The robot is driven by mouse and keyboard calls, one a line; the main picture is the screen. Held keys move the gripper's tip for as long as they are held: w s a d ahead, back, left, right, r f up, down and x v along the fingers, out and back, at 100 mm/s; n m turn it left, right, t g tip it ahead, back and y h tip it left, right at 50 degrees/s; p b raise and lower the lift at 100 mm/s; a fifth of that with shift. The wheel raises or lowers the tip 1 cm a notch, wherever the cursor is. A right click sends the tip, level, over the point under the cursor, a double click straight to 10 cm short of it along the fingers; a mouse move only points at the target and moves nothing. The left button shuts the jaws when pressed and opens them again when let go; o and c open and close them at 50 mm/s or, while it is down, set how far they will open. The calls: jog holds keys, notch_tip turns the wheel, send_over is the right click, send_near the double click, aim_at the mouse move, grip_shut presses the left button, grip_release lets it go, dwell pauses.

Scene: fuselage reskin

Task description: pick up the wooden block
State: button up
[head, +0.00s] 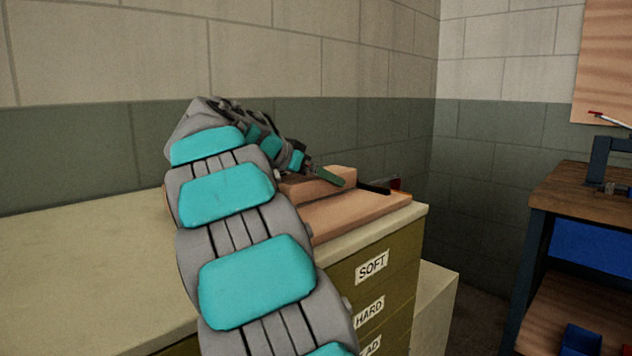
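The wooden block (318,189) is reddish-brown and lies on a flat wooden board (375,208) on top of the olive cabinet. My arm reaches over from the front and hides the block's left part. My gripper (332,177) is at the block's top, with a green finger showing against its upper side. Only one finger shows clearly, so I cannot tell whether it is open or shut, or whether it touches the block.
The pale cabinet top (80,265) is clear at left. Labelled drawers (372,266) face right. A workbench (570,190) stands at right, past a gap.

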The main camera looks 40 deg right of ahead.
jog(key=shift+x, duration=0.9)
jog(key=c, duration=1.5)
jog(key=shift+r, duration=0.2)
